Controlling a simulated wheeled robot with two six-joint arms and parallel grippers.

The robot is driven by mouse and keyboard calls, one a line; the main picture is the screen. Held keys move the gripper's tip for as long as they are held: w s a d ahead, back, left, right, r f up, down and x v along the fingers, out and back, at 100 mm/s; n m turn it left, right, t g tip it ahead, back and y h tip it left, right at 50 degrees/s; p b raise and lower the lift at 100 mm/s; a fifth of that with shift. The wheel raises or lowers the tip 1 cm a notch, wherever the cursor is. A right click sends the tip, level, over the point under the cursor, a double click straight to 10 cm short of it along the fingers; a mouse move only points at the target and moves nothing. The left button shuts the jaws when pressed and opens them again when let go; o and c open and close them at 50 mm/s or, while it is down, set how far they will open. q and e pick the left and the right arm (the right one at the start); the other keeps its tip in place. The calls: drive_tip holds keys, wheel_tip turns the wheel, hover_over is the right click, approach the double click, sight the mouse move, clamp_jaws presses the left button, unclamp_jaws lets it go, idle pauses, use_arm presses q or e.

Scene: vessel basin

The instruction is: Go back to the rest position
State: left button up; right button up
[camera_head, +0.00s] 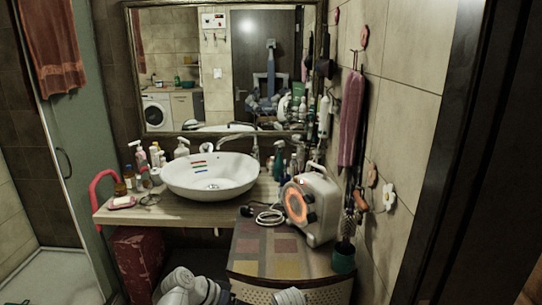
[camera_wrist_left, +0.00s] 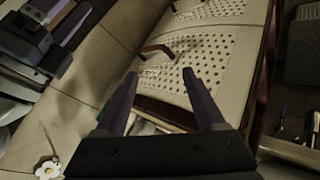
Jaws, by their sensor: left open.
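My left gripper (camera_wrist_left: 159,76) is open in the left wrist view, with nothing between its fingers. It faces the perforated cream front of a cabinet (camera_wrist_left: 215,70), which has a dark red handle (camera_wrist_left: 157,49); I cannot tell the distance. What looks like my right gripper (camera_wrist_left: 62,28) is partly in view at the upper left there, and its jaw opening is unclear. In the head view, parts of my arms show at the bottom edge, but no fingertips can be made out. The white vessel basin (camera_head: 213,184) stands on the wooden counter, with several coloured strips inside.
A heater-like appliance (camera_head: 312,207) with an orange ring stands on the patterned cabinet top (camera_head: 269,251), its cable beside it. Bottles crowd the wooden counter (camera_head: 174,212). A dark green cup (camera_head: 343,262) is at the cabinet's right edge.

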use_arm(q)
drive_tip(key=s+a+f+n+g+y, duration=0.2)
drive_tip(key=s+a+f+n+y, duration=0.3)
drive_tip(key=a+f+y, duration=0.4)
drive_tip(key=s+d+r+m+g+p, duration=0.1)
drive_tip(key=s+d+r+m+p, duration=0.1)
drive_tip(key=s+d+r, duration=0.3)
drive_tip(key=s+d+m, duration=0.1)
drive_tip(key=d, duration=0.3)
drive_tip(key=shift+s+d+m+y+p, duration=0.15)
drive_tip(key=shift+d+m+y+p, duration=0.1)
drive_tip(key=shift+m+y+p, duration=0.15)
